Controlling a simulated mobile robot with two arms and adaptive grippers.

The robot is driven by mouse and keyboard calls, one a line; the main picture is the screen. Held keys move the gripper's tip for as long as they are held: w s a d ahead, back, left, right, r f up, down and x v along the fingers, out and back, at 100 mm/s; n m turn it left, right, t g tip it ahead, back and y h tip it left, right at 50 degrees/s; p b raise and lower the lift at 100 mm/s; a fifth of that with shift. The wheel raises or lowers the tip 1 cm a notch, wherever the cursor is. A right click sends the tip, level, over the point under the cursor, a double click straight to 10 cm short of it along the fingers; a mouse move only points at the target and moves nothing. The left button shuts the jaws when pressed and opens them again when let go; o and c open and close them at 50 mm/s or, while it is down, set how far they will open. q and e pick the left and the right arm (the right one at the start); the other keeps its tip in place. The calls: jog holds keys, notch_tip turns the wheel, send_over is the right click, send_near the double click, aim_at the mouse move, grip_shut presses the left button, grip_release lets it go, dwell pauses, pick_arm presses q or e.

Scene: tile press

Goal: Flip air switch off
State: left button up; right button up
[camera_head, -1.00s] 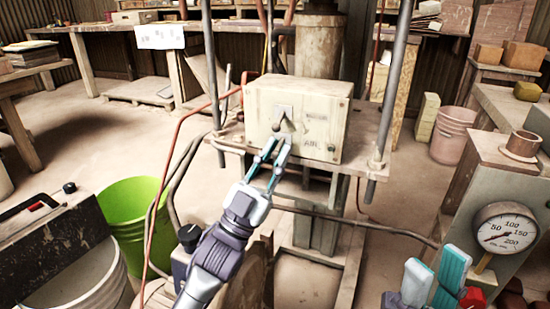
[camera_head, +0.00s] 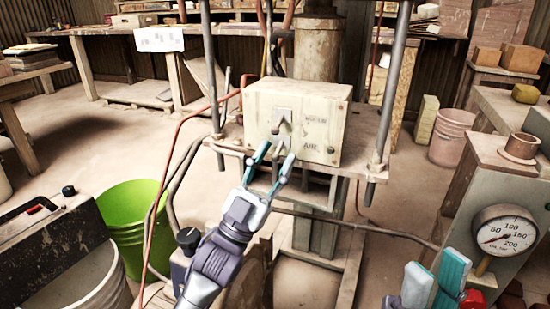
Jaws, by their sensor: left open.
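The pale, worn control box (camera_head: 325,112) stands on the press shelf. Its front carries two toggle switches, the upper labelled MOTOR (camera_head: 283,116) and the lower air switch (camera_head: 283,143) labelled AIR. My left gripper (camera_head: 277,155) is open and empty, its two teal fingertips spread just below and in front of the air switch. Contact with the lever cannot be told, and the lever's position is too small to read surely. My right gripper (camera_head: 436,272) shows only partly at the lower right, with two teal and pale blue fingers, away from the box.
Metal posts (camera_head: 391,95) flank the box, and a red hose (camera_head: 178,135) runs to its left. A green bucket (camera_head: 133,205) stands at left. A pressure gauge (camera_head: 504,235) is at right. Open floor lies behind the bucket.

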pick_arm(q)
jog(key=v, duration=1.1)
jog(key=shift+s+a+f, duration=0.2)
jog(key=shift+s, duration=0.05)
jog(key=shift+a, duration=0.1)
